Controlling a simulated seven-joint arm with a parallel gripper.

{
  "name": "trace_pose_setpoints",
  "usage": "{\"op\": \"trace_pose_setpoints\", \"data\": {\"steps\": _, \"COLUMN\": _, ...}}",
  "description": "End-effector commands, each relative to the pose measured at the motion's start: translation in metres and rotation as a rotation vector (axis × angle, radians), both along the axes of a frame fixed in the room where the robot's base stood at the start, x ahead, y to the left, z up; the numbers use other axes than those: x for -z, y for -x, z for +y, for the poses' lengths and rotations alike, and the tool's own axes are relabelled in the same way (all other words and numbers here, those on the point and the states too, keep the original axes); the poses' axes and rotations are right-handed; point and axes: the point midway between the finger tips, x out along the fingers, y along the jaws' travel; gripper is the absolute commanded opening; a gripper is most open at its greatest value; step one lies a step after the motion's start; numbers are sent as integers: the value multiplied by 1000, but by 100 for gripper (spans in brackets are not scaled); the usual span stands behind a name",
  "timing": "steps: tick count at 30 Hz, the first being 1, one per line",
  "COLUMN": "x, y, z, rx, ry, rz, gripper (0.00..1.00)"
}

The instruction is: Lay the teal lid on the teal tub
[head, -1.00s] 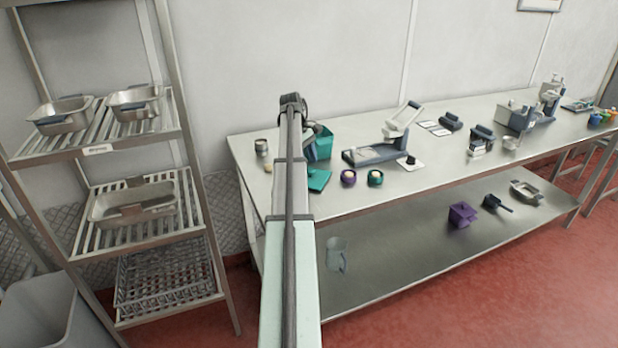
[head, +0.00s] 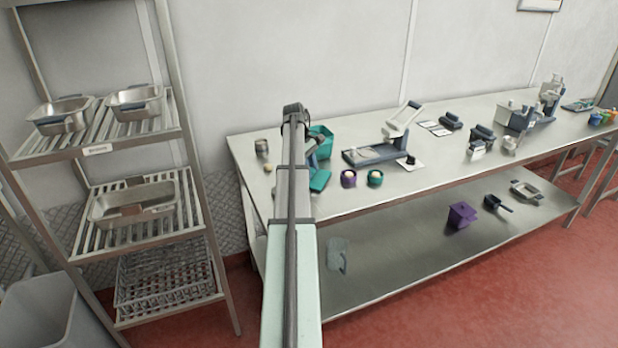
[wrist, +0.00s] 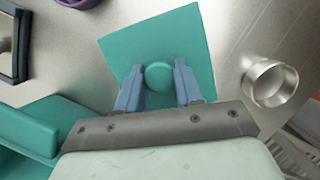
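The teal lid (wrist: 172,38) is a flat square plate with a round teal knob (wrist: 158,76), lying on the steel table in the wrist view. It also shows just right of my arm in the head view (head: 319,181). My gripper (wrist: 157,70) is open, its two blue fingers on either side of the knob with small gaps. Whether the fingertips reach down to knob height is hard to tell. The teal tub (head: 324,140) stands on the table behind the lid, partly hidden by my arm. Part of it shows at the left of the wrist view (wrist: 28,130).
A metal cup (wrist: 268,82) stands close to the lid in the wrist view. A purple cup (head: 348,178) and a small teal cup (head: 375,177) are right of the lid. A blue-grey device (head: 378,154) stands farther right. A shelf rack (head: 190,130) is at the left.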

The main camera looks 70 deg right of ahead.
Motion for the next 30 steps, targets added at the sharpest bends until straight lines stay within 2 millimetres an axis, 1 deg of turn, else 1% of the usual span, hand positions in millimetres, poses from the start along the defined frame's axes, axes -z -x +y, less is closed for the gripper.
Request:
{"op": "trace_pose_setpoints", "data": {"steps": 1, "x": 0, "y": 0, "z": 0, "rx": 0, "ry": 0, "rz": 0, "gripper": 28}}
{"op": "trace_pose_setpoints", "data": {"steps": 6, "x": 0, "y": 0, "z": 0, "rx": 0, "ry": 0, "rz": 0, "gripper": 12}}
{"op": "trace_pose_setpoints", "data": {"steps": 9, "x": 0, "y": 0, "z": 0, "rx": 0, "ry": 0, "rz": 0, "gripper": 5}}
{"op": "trace_pose_setpoints", "data": {"steps": 13, "x": -2, "y": 0, "z": 0, "rx": 0, "ry": 0, "rz": 0, "gripper": 5}}
{"op": "trace_pose_setpoints", "data": {"steps": 17, "x": -8, "y": 0, "z": 0, "rx": 0, "ry": 1, "rz": -1, "gripper": 5}}
{"op": "trace_pose_setpoints", "data": {"steps": 30, "x": -43, "y": 0, "z": -1, "rx": 0, "ry": 1, "rz": -1, "gripper": 5}}
